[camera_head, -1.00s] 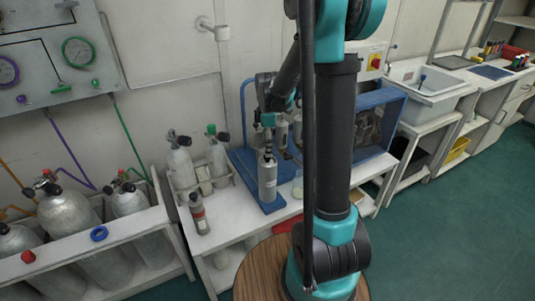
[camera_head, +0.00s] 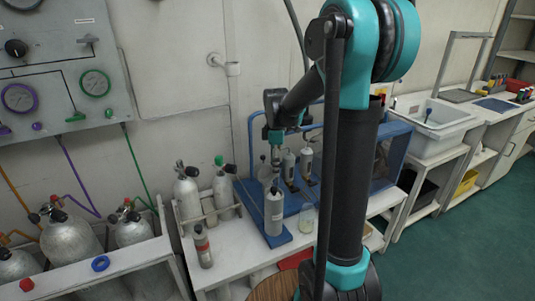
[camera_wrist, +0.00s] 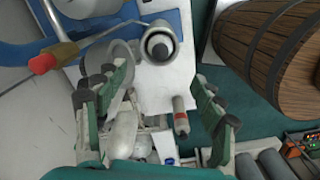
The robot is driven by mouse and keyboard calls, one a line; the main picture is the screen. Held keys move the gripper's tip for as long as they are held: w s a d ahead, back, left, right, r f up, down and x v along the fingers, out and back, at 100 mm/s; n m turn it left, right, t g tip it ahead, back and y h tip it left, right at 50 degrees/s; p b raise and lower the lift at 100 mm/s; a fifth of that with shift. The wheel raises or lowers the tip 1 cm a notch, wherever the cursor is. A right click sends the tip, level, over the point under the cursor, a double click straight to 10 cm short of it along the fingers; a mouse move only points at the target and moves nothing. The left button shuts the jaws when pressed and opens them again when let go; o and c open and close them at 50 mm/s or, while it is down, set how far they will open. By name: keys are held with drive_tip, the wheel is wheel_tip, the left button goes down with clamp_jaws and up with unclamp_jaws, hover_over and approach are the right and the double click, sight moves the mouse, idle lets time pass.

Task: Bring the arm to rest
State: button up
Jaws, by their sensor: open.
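My arm rises in front of the head view and bends down to my gripper (camera_head: 276,150), which hangs above the grey cylinder (camera_head: 274,213) on the blue stand (camera_head: 281,239). In the wrist view my gripper (camera_wrist: 158,88) is open, with its two green fingers spread wide and nothing between them. The cylinder's round top (camera_wrist: 158,45) shows beyond the fingertips, apart from them. Part of the gripper is small and hard to make out in the head view.
Larger tanks (camera_head: 70,236) stand at the left below the panel (camera_head: 60,75). A wooden barrel (camera_wrist: 272,50) is close at the right in the wrist view.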

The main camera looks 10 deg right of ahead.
drive_tip(key=s+d+f+m+t, duration=0.2)
drive_tip(key=s+f+m, duration=0.2)
drive_tip(key=s+m, duration=0.4)
drive_tip(key=s+d+f+m+t, duration=0.2)
drive_tip(key=s+f+m, duration=0.2)
drive_tip(key=s+m, duration=0.4)
drive_tip(key=s, duration=0.6)
drive_tip(key=shift+m, duration=0.4)
drive_tip(key=shift+w, duration=0.1)
